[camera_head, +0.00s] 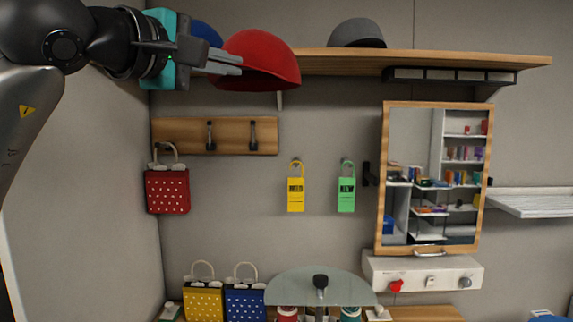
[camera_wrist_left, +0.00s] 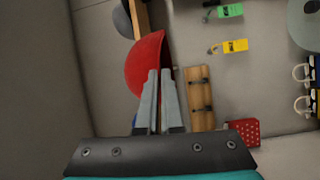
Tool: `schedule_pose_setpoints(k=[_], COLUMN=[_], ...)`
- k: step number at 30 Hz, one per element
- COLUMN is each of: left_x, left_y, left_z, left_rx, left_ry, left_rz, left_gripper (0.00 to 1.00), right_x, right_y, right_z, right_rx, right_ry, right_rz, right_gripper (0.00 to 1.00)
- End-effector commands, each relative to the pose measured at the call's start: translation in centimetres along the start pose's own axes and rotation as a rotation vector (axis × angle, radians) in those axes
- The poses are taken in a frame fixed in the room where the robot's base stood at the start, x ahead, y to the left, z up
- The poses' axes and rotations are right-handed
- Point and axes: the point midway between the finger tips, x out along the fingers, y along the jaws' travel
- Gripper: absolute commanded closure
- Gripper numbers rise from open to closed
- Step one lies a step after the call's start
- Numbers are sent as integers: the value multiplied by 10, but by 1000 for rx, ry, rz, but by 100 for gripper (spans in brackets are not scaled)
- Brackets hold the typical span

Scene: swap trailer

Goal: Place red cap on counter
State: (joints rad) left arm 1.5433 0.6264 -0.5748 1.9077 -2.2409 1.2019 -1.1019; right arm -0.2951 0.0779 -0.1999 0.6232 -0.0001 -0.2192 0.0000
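The red cap (camera_head: 262,58) is at the upper left in the head view, overlapping the left end of the wooden wall shelf (camera_head: 430,60). It also shows in the left wrist view (camera_wrist_left: 145,62), tipped on its side in that picture. My left gripper (camera_head: 228,66) reaches in from the left at the cap's left edge. In the left wrist view its fingers (camera_wrist_left: 160,75) are close together on the cap's edge, so it looks shut on the rim. Whether the cap still touches the shelf is unclear. The wooden counter (camera_head: 428,313) shows at the bottom. My right gripper is not in view.
A blue cap (camera_head: 205,32) is partly hidden behind my left gripper; a grey cap (camera_head: 357,34) sits on the shelf. Below are a hook rack (camera_head: 190,135), a hanging red bag (camera_head: 167,190), a mirror (camera_head: 432,180) and a rounded glass panel (camera_head: 290,287) above the counter.

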Motion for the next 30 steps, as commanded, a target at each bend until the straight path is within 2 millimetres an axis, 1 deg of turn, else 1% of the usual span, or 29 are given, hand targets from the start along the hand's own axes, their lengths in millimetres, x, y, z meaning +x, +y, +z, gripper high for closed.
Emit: schedule_pose_setpoints(k=[1,8,9,11,15,17,18,23,24,30], left_x=[6,22,23,26,28,28,27,22,19,3], left_y=[-21,-91,-104,-123,-170,-190,-204,-258,-272,-336], left_z=[3,14,17,20,28,31,33,41,42,50], left_rx=[-5,-8,-9,-9,-11,-12,-13,-13,-13,-11], left_ry=[-24,-121,-137,-161,-210,-228,-239,-273,-278,-287], left_rz=[-2,9,11,14,19,22,21,26,27,27], left_gripper=[100,100,100,100,100,100,100,100,100,100], right_x=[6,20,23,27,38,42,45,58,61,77], right_y=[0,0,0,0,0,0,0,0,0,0], right_z=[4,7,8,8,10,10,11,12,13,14], right_rx=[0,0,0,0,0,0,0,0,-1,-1], right_ry=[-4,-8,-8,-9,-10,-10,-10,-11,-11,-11], right_rz=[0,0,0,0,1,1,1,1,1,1], right_gripper=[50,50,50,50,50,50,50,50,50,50])
